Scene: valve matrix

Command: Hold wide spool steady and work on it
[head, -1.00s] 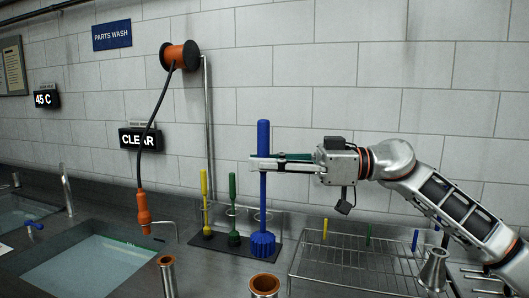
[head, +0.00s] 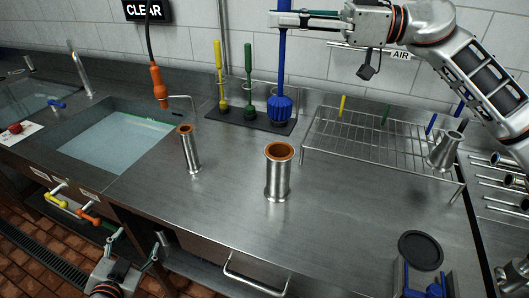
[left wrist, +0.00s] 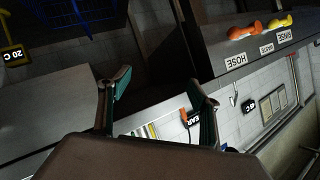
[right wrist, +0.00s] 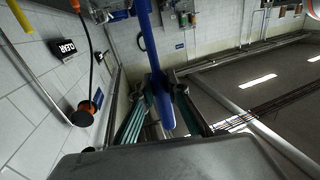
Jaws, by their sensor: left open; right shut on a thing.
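The wide spool (head: 278,174), a steel tube with a flanged top and an orange-brown inside, stands upright on the steel counter in the middle of the head view. My right gripper (head: 284,19) is shut on the handle of a blue brush (head: 281,60), behind the spool. The brush hangs upright, head down, over the dark brush mat; I cannot tell whether it touches. The blue handle (right wrist: 156,70) also shows between the fingers in the right wrist view. My left gripper (head: 127,246) is open and empty, low in front of the counter; its fingers (left wrist: 160,100) show apart in the left wrist view.
A narrower spool (head: 189,150) stands left of the wide one. Yellow (head: 220,75) and green (head: 249,80) brushes stand on the mat (head: 238,122). A wire rack (head: 375,145) and steel cone (head: 446,152) are right. A sink (head: 115,142) is left. The counter around the wide spool is clear.

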